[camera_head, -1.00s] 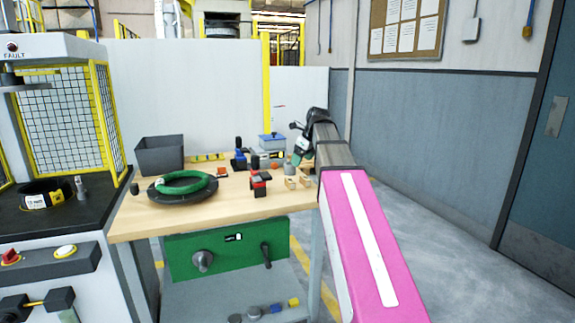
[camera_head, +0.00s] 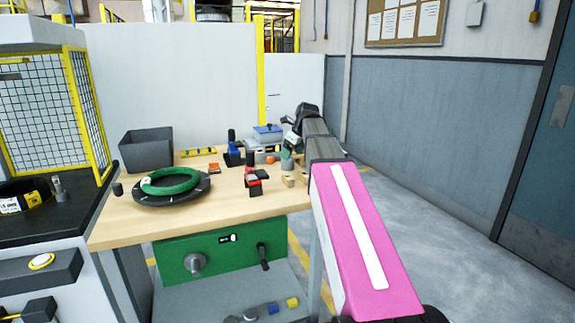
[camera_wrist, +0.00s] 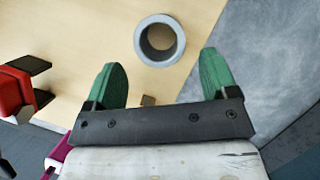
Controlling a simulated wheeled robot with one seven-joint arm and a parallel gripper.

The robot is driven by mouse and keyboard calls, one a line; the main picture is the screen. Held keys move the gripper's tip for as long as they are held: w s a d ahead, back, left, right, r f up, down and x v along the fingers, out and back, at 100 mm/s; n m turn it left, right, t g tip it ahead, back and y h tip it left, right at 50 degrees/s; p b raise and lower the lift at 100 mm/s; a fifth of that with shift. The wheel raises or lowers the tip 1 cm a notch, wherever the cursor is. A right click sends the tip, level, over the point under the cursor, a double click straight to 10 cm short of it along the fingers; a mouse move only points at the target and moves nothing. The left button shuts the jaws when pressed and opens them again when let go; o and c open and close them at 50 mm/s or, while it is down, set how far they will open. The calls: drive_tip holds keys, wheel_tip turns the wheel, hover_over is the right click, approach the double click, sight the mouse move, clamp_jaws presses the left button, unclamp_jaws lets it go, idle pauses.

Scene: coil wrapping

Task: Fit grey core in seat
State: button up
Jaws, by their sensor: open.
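The grey core (camera_wrist: 176,40) is a short hollow cylinder standing upright on the wooden table, seen from above in the wrist view. In the head view the core (camera_head: 287,164) is small, near the table's right end. My gripper (camera_wrist: 163,62) is open, its two green fingers apart with nothing between them. In the wrist view the core lies just beyond the fingertips, roughly centred between them. I cannot tell which part is the seat.
The table (camera_head: 130,230) also bears a black disc (camera_head: 172,201) with a green ring (camera_head: 170,181), a dark bin (camera_head: 146,150), a red and black fixture (camera_head: 254,180) and small wooden blocks (camera_head: 289,181). A fenced machine (camera_head: 42,112) stands left. Floor is open right.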

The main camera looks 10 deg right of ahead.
sight(288, 163)
drive_tip(key=shift+w+x, duration=0.2)
drive_tip(key=shift+x, duration=2.65)
drive_tip(key=shift+a+r, duration=0.15)
drive_tip(key=c, duration=1)
